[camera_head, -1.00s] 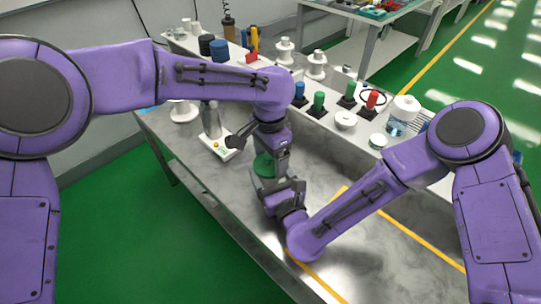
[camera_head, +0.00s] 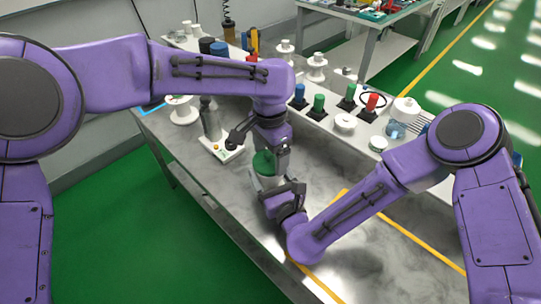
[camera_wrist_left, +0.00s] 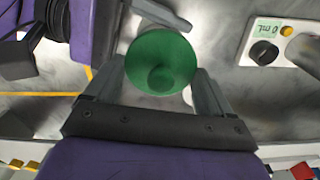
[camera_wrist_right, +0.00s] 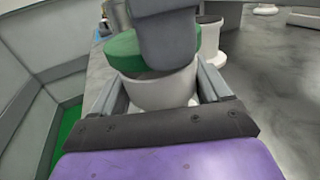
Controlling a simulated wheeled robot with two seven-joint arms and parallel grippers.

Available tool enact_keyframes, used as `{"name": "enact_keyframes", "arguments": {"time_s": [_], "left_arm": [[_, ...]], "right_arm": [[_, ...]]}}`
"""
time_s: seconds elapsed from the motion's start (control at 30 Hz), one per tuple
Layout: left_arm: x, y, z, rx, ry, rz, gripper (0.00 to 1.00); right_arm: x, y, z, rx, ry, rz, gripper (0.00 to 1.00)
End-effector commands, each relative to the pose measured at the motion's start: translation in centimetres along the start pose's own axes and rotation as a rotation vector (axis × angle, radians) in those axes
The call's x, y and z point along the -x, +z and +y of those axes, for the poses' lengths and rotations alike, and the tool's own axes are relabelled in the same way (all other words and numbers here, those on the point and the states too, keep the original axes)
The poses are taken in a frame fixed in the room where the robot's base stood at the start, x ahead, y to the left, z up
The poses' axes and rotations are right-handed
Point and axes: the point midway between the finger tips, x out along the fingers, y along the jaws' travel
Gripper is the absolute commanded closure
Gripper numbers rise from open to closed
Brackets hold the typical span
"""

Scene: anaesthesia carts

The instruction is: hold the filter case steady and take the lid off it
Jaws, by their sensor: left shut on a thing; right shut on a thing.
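The filter case has a white round body and a green lid. The green lid (camera_head: 264,163) is between the fingers of my left gripper (camera_head: 268,152), and the left wrist view shows the round green lid (camera_wrist_left: 161,60) from above. My left gripper is shut on it. The white case body (camera_wrist_right: 160,92) stands between the fingers of my right gripper (camera_wrist_right: 165,97), which is shut on it.
A white device with a dial (camera_wrist_left: 264,52) stands close beside the case, with a grey cylinder (camera_head: 210,118) behind it. A white rack holds green, blue and red cylinders (camera_head: 371,102) further back.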

Motion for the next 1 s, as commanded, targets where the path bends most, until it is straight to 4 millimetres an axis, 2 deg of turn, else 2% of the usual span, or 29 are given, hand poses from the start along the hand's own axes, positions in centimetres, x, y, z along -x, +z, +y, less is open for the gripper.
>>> {"name": "enact_keyframes", "arguments": {"time_s": [0.37, 0.63, 0.87, 0.9, 0.97, 1.0], "left_arm": [[0.4, 0.0, 0.0, 0.000, 0.000, 0.001, 0.53], [3.9, -0.1, 0.0, 0.000, 0.000, 0.002, 0.53], [4.3, 0.0, 0.1, 0.000, 0.000, 0.000, 0.53], [4.3, 0.0, 0.1, 0.000, 0.000, 0.000, 0.53], [4.3, 0.0, 0.1, 0.000, 0.000, 0.000, 0.53], [4.3, 0.0, 0.1, 0.000, 0.000, 0.000, 0.53]], "right_arm": [[0.0, 0.0, 0.0, 0.000, 0.000, 0.001, 0.78], [0.0, -0.1, 0.0, 0.000, -0.001, 0.001, 0.78], [0.0, 0.0, 0.0, 0.000, 0.000, 0.001, 0.78], [0.0, 0.0, 0.0, 0.000, 0.000, 0.001, 0.17], [0.0, 0.0, 0.0, 0.000, 0.000, 0.001, 0.00], [0.0, 0.0, 0.0, 0.000, 0.000, 0.001, 0.00]]}}
